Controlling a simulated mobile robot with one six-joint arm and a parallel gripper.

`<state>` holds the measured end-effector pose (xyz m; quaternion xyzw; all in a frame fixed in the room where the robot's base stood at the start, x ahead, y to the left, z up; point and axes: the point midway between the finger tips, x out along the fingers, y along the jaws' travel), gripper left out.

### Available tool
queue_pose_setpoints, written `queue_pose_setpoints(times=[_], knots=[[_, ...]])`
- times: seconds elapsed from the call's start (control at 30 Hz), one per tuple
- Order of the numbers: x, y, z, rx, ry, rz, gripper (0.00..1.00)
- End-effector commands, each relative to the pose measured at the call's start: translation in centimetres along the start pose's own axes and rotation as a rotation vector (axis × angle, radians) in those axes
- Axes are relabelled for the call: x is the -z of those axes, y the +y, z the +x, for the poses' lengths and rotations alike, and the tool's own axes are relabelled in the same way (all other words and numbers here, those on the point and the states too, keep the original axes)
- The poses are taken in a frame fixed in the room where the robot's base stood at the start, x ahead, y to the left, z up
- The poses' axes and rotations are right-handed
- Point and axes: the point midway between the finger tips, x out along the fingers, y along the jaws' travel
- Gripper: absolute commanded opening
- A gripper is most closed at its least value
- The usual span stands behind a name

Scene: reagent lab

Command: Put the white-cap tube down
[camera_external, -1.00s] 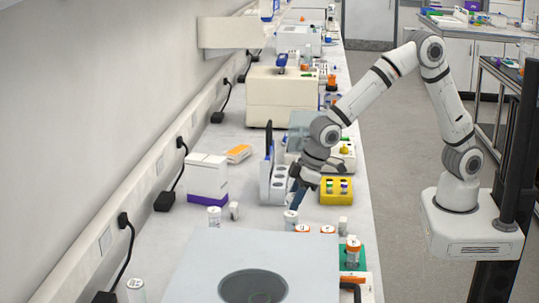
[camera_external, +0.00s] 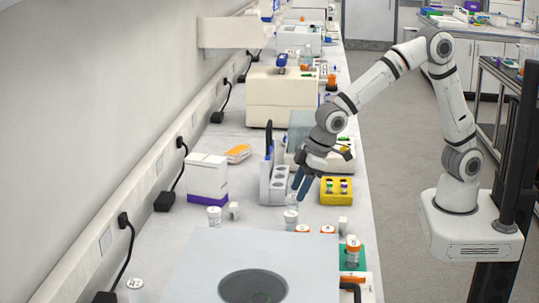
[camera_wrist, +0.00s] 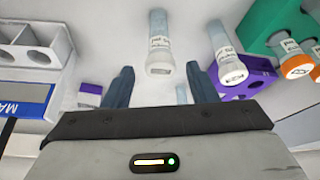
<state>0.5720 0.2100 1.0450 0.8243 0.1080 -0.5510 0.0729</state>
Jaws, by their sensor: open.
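My gripper (camera_external: 302,185) is open above the bench, just right of the white tube rack (camera_external: 279,183). In the wrist view its two fingers (camera_wrist: 160,75) are spread apart with nothing clamped between them. A white-cap tube (camera_wrist: 158,52) with a pale body and a label stands ahead of the gap between the fingers, apart from both. A second white-cap tube (camera_wrist: 228,62) is to its right, beyond the right finger. In the external view a pale tube (camera_external: 292,201) shows just below my fingers, partly hidden, behind another white-cap tube (camera_external: 291,217).
A yellow rack (camera_external: 337,196) is close to the right of my gripper. Orange-cap tubes (camera_external: 352,248) and a grey machine lid (camera_external: 210,262) are in front. A white box with a purple base (camera_external: 207,178) stands left. Bare bench lies left of the white rack.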

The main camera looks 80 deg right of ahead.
Motion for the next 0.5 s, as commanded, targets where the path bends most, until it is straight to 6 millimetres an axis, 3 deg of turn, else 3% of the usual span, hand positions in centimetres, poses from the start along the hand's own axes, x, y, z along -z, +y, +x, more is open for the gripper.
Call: queue_pose_setpoints(times=[0.23,0.5], knots=[[0.1,0.0,-5.3,0.001,0.006,-0.001,0.52],[0.0,0.0,-7.9,0.000,0.001,-0.001,0.52]])
